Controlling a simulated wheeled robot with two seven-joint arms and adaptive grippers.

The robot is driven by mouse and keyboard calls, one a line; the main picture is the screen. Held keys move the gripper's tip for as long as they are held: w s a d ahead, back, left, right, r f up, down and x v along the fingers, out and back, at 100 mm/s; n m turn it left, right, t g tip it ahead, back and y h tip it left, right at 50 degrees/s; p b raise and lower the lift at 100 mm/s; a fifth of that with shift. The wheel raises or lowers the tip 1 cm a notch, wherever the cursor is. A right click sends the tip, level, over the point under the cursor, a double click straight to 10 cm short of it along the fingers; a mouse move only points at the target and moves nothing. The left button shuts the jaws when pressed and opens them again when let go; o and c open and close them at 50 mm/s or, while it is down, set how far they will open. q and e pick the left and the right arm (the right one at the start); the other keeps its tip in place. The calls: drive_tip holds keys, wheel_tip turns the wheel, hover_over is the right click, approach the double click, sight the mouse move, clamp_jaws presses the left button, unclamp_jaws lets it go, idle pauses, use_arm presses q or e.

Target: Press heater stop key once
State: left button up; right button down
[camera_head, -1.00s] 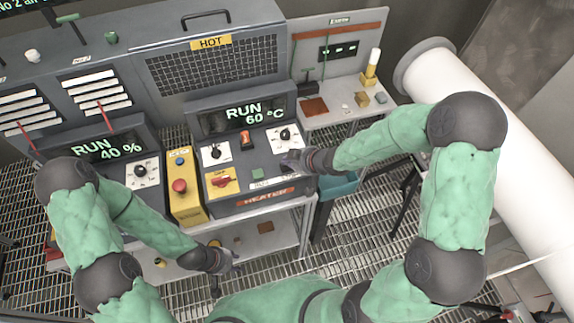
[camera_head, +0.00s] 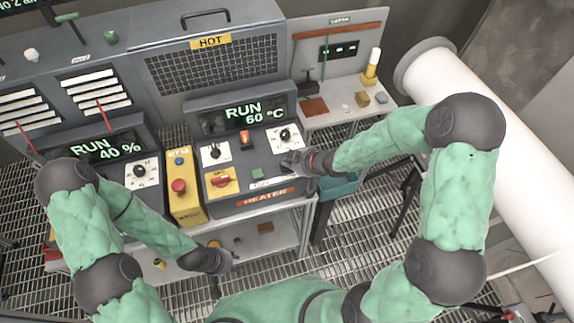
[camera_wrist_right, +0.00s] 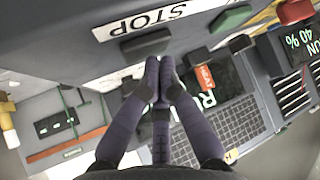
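The heater panel (camera_head: 232,205) stands in the middle of the head view, with its display (camera_head: 243,115) reading RUN 60 °C. My right gripper (camera_head: 287,162) is over the panel's right side. In the right wrist view its fingers (camera_wrist_right: 160,68) are together, with nothing between them. The gripper hides this key in the head view. Another green key (camera_head: 257,173) shows left of the gripper. My left gripper (camera_head: 232,262) hangs low, its opening unclear.
A yellow box with a red button (camera_head: 179,186) stands left of the heater panel. The panel also carries knobs (camera_head: 286,136), a red rocker switch (camera_head: 244,138) and a red rotary switch on a yellow plate (camera_head: 221,182). A large white pipe (camera_head: 480,130) runs at right.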

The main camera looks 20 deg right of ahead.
drive_tip(key=shift+f+b, duration=0.35)
drive_tip(key=shift+f, duration=0.1)
idle(0.4)
idle(0.3)
drive_tip(key=shift+r+p, duration=0.9)
wheel_tip(320, 180, up, 5)
drive_tip(key=p, duration=0.5)
idle(0.7)
